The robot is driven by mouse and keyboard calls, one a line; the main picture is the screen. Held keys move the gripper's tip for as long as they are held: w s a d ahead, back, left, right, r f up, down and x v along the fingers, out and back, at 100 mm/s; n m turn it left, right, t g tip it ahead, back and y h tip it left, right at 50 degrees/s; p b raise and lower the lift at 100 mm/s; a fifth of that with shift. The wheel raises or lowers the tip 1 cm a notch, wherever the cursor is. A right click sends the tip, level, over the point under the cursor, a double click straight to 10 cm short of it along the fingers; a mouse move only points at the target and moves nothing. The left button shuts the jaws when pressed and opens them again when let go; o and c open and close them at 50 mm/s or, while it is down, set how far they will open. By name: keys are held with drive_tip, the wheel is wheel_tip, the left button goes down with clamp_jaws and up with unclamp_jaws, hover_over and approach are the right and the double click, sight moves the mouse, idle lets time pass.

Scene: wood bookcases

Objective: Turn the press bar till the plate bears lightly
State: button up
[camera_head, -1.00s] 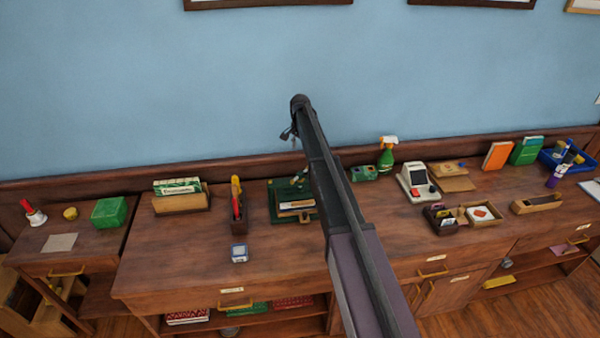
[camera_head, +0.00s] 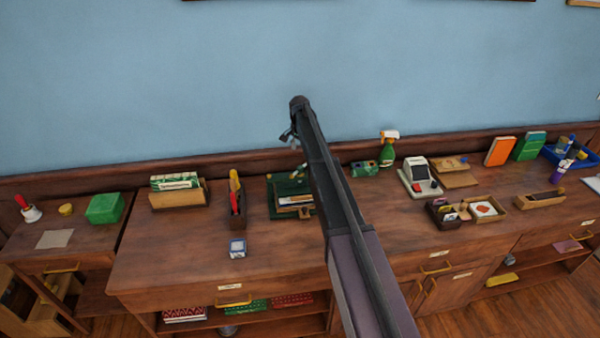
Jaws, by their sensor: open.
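The press (camera_head: 281,207) is a dark green frame on the wooden counter, left of the picture's middle. A pale, flat stack like a book (camera_head: 294,201) lies in it. My arm crosses in front and hides the press's right side. The press bar and plate cannot be made out clearly; a small light part shows at the top beside my arm. My gripper (camera_head: 288,135) is at the far end of my arm, small and dark against the blue wall, above the press and apart from it. Nothing shows in it.
Right of my arm are a green spray bottle (camera_head: 388,149), a card machine (camera_head: 418,178) and small wooden trays (camera_head: 483,210). The counter front is mostly clear.

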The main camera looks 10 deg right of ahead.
sight(300, 167)
drive_tip(key=shift+f+b, duration=4.7)
drive_tip(key=shift+f, duration=0.25)
clamp_jaws()
